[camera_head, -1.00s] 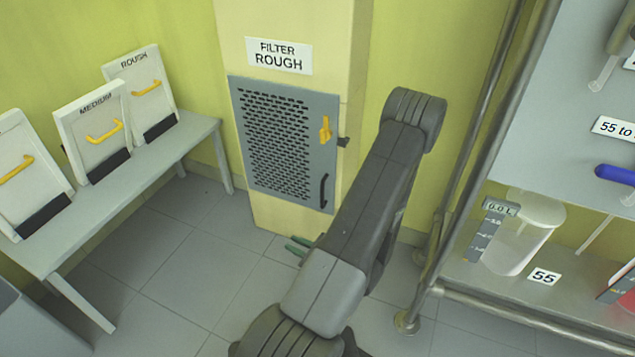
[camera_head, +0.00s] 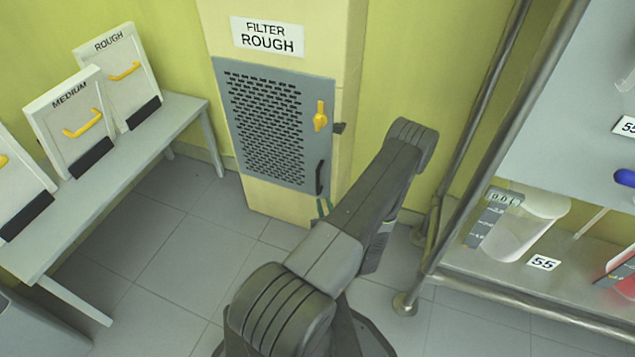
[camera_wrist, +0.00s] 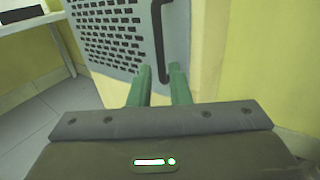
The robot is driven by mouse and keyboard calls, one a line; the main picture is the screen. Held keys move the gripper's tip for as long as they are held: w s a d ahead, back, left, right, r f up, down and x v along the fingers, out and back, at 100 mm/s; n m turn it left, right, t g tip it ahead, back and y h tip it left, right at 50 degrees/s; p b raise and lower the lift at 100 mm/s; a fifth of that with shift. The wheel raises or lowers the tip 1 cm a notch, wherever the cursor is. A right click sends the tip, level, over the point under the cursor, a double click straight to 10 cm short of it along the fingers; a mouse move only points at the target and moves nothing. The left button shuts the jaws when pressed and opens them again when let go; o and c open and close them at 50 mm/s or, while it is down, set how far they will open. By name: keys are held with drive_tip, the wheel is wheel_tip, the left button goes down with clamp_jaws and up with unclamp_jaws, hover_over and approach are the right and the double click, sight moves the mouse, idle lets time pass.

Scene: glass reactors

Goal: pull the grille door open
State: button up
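The grey perforated grille door (camera_head: 272,130) is shut on the front of the cream column, under a "FILTER ROUGH" sign. A yellow latch (camera_head: 320,116) sits upright near its right edge, and a black bar handle (camera_head: 320,178) is at its lower right. The wrist view shows the grille door (camera_wrist: 110,30) and the handle (camera_wrist: 161,45) close ahead. In the head view the fingers (camera_head: 323,208) are partly hidden by my arm.
A grey bench (camera_head: 180,125) at the left holds white filter panels with yellow handles, marked "ROUGH" (camera_head: 118,75) and "MEDIUM" (camera_head: 75,120). A metal-framed rack (camera_head: 425,265) with containers stands at the right. The floor before the column is clear.

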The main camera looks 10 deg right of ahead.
sight(318, 184)
drive_tip(key=w+b, duration=0.1)
drive_tip(key=w, duration=0.9)
clamp_jaws()
